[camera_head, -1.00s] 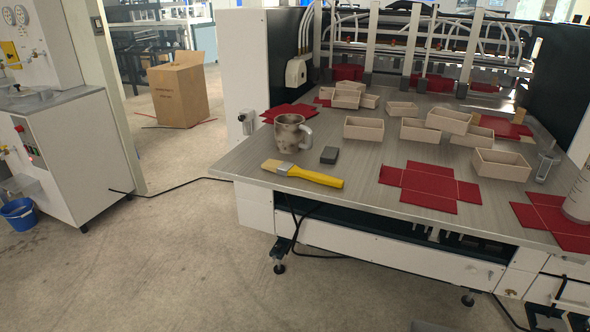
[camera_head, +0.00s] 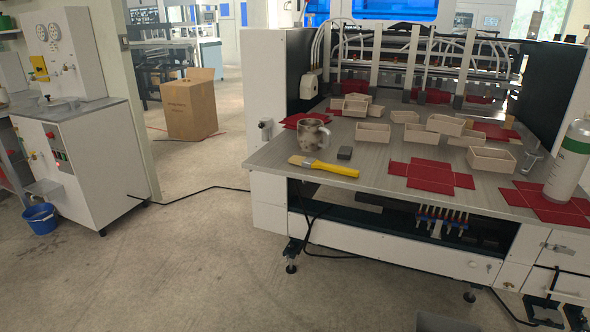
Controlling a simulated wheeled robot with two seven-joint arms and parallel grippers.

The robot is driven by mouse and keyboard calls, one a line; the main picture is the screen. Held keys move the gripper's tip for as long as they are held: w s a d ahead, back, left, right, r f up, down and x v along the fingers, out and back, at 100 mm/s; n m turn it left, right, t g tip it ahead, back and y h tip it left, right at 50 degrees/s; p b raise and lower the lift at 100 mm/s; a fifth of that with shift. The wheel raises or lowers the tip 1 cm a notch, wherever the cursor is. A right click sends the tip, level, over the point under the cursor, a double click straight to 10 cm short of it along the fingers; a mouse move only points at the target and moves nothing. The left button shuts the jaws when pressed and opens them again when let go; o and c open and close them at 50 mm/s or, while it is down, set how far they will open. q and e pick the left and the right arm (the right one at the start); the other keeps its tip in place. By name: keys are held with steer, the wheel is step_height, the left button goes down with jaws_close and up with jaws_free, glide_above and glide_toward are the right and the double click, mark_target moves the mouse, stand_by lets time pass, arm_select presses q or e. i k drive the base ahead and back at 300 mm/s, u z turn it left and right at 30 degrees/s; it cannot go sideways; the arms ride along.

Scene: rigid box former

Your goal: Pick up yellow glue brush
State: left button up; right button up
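The yellow glue brush (camera_head: 335,168) lies flat on the grey machine table (camera_head: 375,185) near its front left edge. Its pale bristle end points left and its yellow handle points right. A stained mug (camera_head: 311,136) stands just behind it, and a small dark grey block (camera_head: 345,153) lies behind the handle. Neither of my grippers shows in the head view.
Red box blanks (camera_head: 432,175) lie on the table to the right of the brush. Several open beige boxes (camera_head: 407,117) stand behind. A white bottle (camera_head: 569,160) stands at the right edge. The floor (camera_head: 190,265) in front is largely clear.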

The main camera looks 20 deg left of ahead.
mark_target(309, 163)
steer(key=u, duration=1.5)
steer(key=i, duration=1)
steer(key=z, duration=0.95)
